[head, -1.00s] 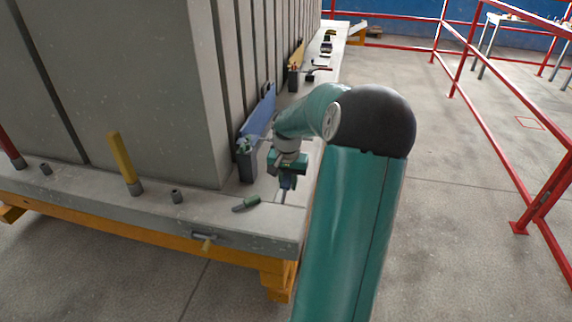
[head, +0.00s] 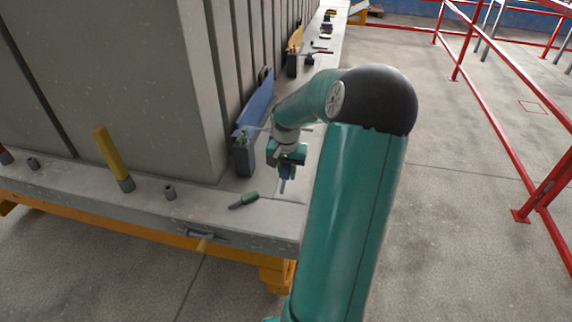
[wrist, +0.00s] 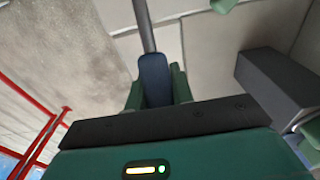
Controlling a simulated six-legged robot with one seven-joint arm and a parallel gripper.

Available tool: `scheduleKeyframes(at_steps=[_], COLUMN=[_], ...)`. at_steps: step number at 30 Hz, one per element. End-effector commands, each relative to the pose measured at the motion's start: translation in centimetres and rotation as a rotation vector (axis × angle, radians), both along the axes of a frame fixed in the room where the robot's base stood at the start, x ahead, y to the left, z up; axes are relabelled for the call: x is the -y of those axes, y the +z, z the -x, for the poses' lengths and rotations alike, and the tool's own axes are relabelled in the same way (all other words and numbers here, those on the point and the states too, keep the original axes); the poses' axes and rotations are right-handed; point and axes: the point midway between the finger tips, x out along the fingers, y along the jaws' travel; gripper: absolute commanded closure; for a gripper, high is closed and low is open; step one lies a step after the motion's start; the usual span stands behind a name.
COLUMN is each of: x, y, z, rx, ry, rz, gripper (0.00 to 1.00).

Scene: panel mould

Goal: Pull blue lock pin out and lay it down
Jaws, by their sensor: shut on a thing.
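My gripper (head: 287,166) is shut on the blue lock pin (head: 287,173) above the ledge near its right corner. In the wrist view the pin's dark blue handle (wrist: 154,80) sits between the two green fingers. Its grey shaft (wrist: 145,25) points away from the gripper and runs out of the top of the picture. In the head view the shaft points down at the ledge; I cannot tell whether its tip touches. A green-handled pin (head: 244,200) lies on the ledge left of my gripper.
A dark block (head: 243,161) with a blue bar (head: 258,106) stands against the tall grey panel, close to my gripper. The grey ledge (head: 215,213) has a yellow post (head: 110,152) and a small socket (head: 170,192). Red railings (head: 505,130) stand right, with open floor between.

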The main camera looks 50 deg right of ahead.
Motion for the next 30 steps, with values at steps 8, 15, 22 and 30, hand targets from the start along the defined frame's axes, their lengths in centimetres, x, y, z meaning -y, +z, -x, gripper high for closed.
scheduleKeyframes(at_steps=[8,15,22,30], x=[-0.1,0.0,0.1,0.1], y=[-3.1,-5.2,-5.8,-5.8], z=[-0.3,-0.4,-0.5,-0.5], rx=[0.002,0.002,0.003,0.002], ry=[0.004,0.004,0.004,0.004], rz=[-0.003,-0.001,0.0,0.0], gripper=[1.0,1.0,1.0,1.0])
